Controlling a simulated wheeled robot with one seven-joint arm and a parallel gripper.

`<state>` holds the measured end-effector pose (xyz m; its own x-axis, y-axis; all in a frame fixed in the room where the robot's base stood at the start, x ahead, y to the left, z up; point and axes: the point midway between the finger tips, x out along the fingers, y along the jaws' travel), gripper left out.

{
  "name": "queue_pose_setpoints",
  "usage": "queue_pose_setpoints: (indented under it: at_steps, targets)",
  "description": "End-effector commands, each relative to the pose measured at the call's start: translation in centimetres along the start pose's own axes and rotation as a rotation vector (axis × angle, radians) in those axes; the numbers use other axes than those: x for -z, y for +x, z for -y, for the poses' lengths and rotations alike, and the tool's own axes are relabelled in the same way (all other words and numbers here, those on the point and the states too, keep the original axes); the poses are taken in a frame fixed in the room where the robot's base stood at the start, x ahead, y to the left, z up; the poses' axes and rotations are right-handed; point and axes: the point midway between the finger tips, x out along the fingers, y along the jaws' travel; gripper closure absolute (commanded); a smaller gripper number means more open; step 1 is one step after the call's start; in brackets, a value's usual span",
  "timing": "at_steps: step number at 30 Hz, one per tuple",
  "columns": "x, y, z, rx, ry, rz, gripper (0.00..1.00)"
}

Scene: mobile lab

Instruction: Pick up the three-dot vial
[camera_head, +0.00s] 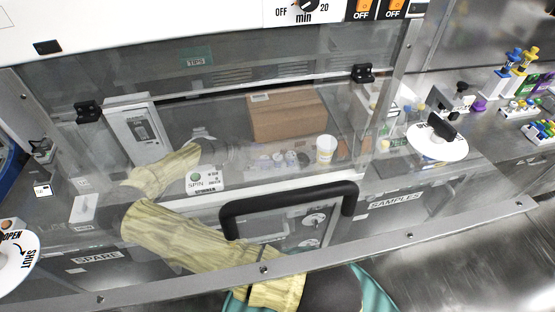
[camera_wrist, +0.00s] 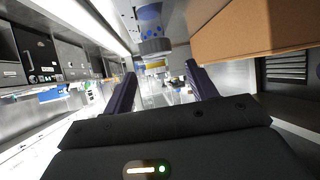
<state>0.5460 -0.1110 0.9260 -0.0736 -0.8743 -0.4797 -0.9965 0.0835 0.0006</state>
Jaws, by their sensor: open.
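Several small pale vials (camera_head: 278,162) stand together inside the hood, behind the clear sash and in front of the cardboard box. Dots on them are too small to read, so I cannot tell which is the three-dot vial. My arm, in a yellowish sleeve, reaches into the hood from the left. In the head view its end is faint behind the sash, left of the vials and apart from them. In the wrist view my gripper (camera_wrist: 161,82) is open, its two dark fingers spread with nothing clearly held. Small blurred items show beyond the fingertips.
A cardboard box (camera_head: 287,115) stands behind the vials, and a white and yellow cup (camera_head: 326,149) to their right. A spinner (camera_head: 205,181) sits at the front left, near my arm. The sash's black handle (camera_head: 288,203) crosses in front. A white device (camera_head: 139,130) stands at left.

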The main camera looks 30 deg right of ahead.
Motion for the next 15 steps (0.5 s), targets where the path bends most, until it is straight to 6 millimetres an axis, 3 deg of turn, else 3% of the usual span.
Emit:
queue_pose_setpoints:
  at_steps: [8,15]
  targets:
    - [0.0,0.2,-0.1,-0.001,0.0,0.0,0.43]
    - [0.2,3.0,-0.9,-0.007,0.0,-0.002,0.43]
